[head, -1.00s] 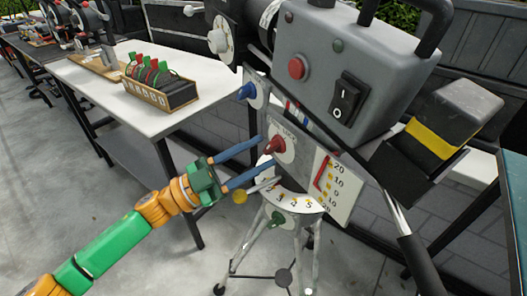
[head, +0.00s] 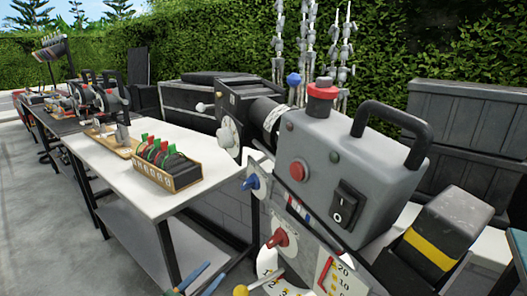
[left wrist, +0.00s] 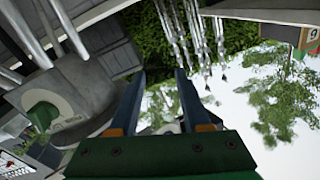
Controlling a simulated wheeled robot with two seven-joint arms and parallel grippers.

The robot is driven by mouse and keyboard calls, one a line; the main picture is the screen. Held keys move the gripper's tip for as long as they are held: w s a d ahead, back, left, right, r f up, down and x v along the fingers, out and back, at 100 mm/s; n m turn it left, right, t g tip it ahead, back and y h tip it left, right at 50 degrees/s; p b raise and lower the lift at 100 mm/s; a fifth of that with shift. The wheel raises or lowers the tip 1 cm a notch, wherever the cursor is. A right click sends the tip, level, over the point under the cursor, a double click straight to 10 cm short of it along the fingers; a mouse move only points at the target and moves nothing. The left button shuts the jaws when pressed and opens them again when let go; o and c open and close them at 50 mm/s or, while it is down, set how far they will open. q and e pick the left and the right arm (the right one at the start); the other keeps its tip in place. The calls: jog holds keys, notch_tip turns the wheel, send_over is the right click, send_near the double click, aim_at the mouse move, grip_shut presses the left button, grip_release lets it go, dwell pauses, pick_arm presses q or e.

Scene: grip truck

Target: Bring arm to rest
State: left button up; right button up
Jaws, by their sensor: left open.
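My left gripper (head: 216,270) shows only by its blue fingertips at the bottom edge of the head view, left of and below the red knob (head: 283,238) on the grey machine (head: 330,170). Its fingers are apart with nothing between them. They also show as an open pair in the left wrist view (left wrist: 160,76), clear of the grey parts around them. The rest of the left arm is below the head view. My right gripper is in neither view.
A white table (head: 140,165) at left holds a wooden box (head: 166,178) with red and green handles. A blue knob (head: 252,183) and a yellow-tipped lever (head: 241,291) stick out near the gripper. Dark crates (head: 465,150) and a hedge stand behind.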

pick_arm(q)
jog(key=s+a+f+n+g+y+p, duration=0.2)
jog(key=s+a+f+n+g+y, duration=0.15)
jog(key=s+f, duration=0.55)
jog(key=s+a+f+n+g+y+p, duration=0.1)
jog(key=s+a+f+n+g+y, duration=0.3)
jog(key=f, duration=0.9)
jog(key=s+d+f+g+y+p, duration=0.1)
jog(key=s+f+g, duration=0.2)
jog(key=s, duration=1.1)
jog(key=s+d+f+g+y+p, duration=0.1)
jog(key=s+f+g, duration=0.3)
jog(key=s, duration=1.1)
notch_tip(320, 180, down, 2)
jog(key=shift+d+f, duration=0.1)
jog(key=shift+d, duration=0.35)
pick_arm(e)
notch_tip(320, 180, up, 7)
pick_arm(q)
jog(key=shift+s+m, duration=0.1)
jog(key=shift+m, duration=0.15)
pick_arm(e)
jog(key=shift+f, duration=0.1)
